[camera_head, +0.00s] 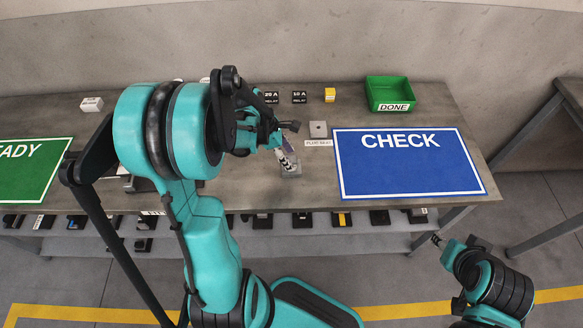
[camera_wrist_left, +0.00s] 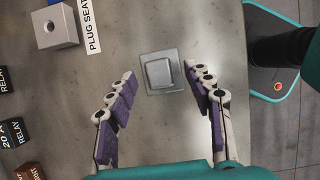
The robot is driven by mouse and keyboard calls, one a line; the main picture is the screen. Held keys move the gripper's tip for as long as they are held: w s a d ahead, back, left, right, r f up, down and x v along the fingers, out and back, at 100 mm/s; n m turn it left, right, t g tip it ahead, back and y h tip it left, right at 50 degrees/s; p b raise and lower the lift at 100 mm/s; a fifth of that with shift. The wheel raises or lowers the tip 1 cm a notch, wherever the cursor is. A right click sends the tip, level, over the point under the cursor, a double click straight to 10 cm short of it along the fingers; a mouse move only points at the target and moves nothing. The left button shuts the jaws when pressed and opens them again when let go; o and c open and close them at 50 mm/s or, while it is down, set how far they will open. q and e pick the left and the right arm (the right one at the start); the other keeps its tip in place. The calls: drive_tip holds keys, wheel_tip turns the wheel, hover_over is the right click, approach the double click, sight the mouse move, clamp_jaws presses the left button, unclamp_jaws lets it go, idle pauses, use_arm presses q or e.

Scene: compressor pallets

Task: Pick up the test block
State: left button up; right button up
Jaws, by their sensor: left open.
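A small grey square block, which I take to be the test block (camera_wrist_left: 159,73), sits on a thin square plate (camera_wrist_left: 151,90) on the table. My left gripper (camera_wrist_left: 160,76) is open, with its purple-padded fingers on either side of the block and a gap to each. I cannot tell how high the fingertips are above the table. In the head view my left gripper (camera_head: 284,152) reaches down over the plate (camera_head: 291,173) and partly hides the block. My right gripper (camera_head: 438,241) is small at the lower right, away from the table; its jaw state is unclear.
A grey plug seat block with a hole (camera_head: 318,129) stands behind. A blue CHECK mat (camera_head: 405,165) lies to the right and a green READY mat (camera_head: 30,172) to the left. A green DONE bin (camera_head: 388,93), relays (camera_head: 299,97) and a yellow block (camera_head: 330,95) stand at the back.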

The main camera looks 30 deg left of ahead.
sight(298, 172)
use_arm(q)
drive_tip(key=x, duration=0.3)
drive_tip(key=shift+a+b, duration=0.1)
drive_tip(key=shift+b, duration=0.3)
drive_tip(key=shift+r, duration=0.15)
clamp_jaws()
